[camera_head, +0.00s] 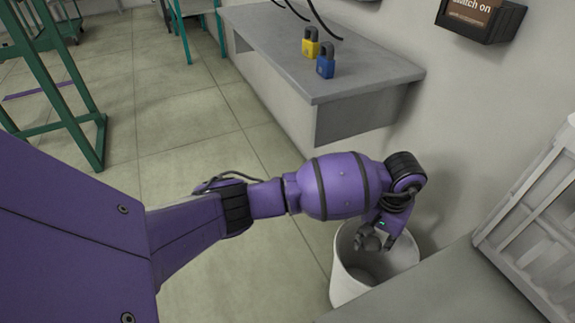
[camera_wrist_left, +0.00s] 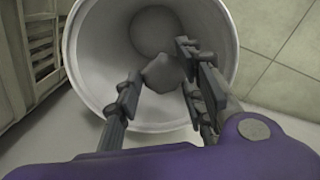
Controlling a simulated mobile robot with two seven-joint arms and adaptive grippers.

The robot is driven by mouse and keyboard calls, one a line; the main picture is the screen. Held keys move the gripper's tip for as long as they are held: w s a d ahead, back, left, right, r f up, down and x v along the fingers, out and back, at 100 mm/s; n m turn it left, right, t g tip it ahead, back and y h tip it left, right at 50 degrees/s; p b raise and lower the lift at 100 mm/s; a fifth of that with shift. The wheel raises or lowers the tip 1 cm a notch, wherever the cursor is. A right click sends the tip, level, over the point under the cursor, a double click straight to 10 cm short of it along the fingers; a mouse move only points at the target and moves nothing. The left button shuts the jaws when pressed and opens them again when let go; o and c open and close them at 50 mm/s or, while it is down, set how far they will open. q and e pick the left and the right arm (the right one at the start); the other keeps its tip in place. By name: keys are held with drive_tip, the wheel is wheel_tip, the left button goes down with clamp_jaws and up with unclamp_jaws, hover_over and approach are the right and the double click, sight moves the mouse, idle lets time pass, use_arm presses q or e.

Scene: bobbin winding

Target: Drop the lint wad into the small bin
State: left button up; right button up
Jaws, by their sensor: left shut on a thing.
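The small bin (camera_head: 345,285) is a white, round, open-topped bin on the floor at the lower right of the head view. Its pale inner wall (camera_wrist_left: 95,50) fills much of the left wrist view. My left gripper (camera_head: 374,240) points down over the bin's mouth. In the left wrist view its fingers (camera_wrist_left: 160,78) are shut on the lint wad (camera_wrist_left: 162,73), a grey rounded lump held between the fingertips, with the bin's interior behind it. In the head view I cannot make out the wad clearly. My right gripper is not in view.
Green frames (camera_head: 85,130) stand at the left. The tiled floor between is clear.

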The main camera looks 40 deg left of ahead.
use_arm(q)
drive_tip(key=o, duration=0.8)
drive_tip(key=shift+w+d+r, duration=0.1)
drive_tip(key=shift+r, duration=0.05)
drive_tip(key=shift+w+r, duration=0.1)
drive_tip(key=shift+r, duration=0.45)
wheel_tip(320, 180, up, 11)
drive_tip(key=shift+f, duration=0.1)
drive_tip(key=shift+s, duration=0.2)
